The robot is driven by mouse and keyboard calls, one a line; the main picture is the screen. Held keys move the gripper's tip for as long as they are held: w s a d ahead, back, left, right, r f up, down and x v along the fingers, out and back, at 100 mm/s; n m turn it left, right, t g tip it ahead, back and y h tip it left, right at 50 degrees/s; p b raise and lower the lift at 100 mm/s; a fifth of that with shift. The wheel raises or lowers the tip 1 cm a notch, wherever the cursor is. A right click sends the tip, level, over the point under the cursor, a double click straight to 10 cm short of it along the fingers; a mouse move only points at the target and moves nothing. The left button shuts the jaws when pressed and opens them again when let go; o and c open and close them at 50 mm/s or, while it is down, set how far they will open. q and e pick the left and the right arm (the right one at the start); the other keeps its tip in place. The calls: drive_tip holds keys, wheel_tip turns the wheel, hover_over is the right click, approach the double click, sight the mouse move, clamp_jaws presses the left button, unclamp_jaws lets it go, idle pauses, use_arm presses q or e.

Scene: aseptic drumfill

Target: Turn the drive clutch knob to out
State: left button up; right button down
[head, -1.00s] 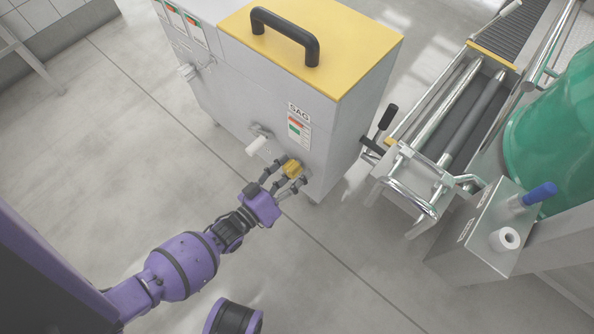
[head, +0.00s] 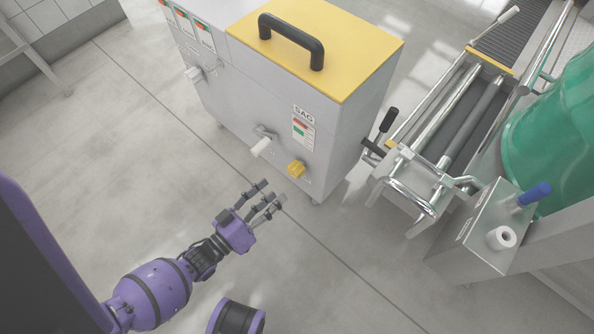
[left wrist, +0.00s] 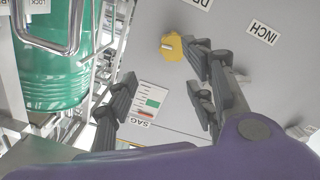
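The yellow knob (head: 296,169) sits low on the front of the grey cabinet (head: 330,140), near its right corner. In the left wrist view the yellow knob (left wrist: 172,46) has a pale mark across its face. My right gripper is not in view.
A white-handled lever (head: 261,147) projects left of the knob, and a SAG label (head: 303,127) is above. A roller conveyor (head: 450,105), a green drum (head: 555,125) and a post box with a blue-handled lever (head: 537,194) stand right. The floor before the cabinet is clear.

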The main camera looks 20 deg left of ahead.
sight(292, 174)
use_arm(q)
drive_tip(key=shift+d+r, duration=0.1)
drive_tip(key=shift+r, duration=0.4)
drive_tip(key=shift+w+f, duration=0.3)
drive_tip(key=shift+f, duration=0.05)
drive_tip(key=w+n+b, duration=0.1)
drive_tip(key=w, duration=0.2)
drive_tip(key=w+d+f+n+b, duration=0.1)
drive_tip(key=w+b, duration=0.1)
drive_tip(key=w, duration=0.1)
drive_tip(key=w+d+f+b, duration=0.1)
drive_tip(key=w+b, duration=0.1)
drive_tip(key=w, duration=0.1)
drive_tip(key=shift+d+n+y, duration=0.1)
drive_tip(key=shift+n+y, duration=0.3)
drive_tip(key=shift+w+d+b, duration=0.2)
drive_tip(key=shift+w+b, duration=0.1)
drive_tip(key=shift+w, duration=0.25)
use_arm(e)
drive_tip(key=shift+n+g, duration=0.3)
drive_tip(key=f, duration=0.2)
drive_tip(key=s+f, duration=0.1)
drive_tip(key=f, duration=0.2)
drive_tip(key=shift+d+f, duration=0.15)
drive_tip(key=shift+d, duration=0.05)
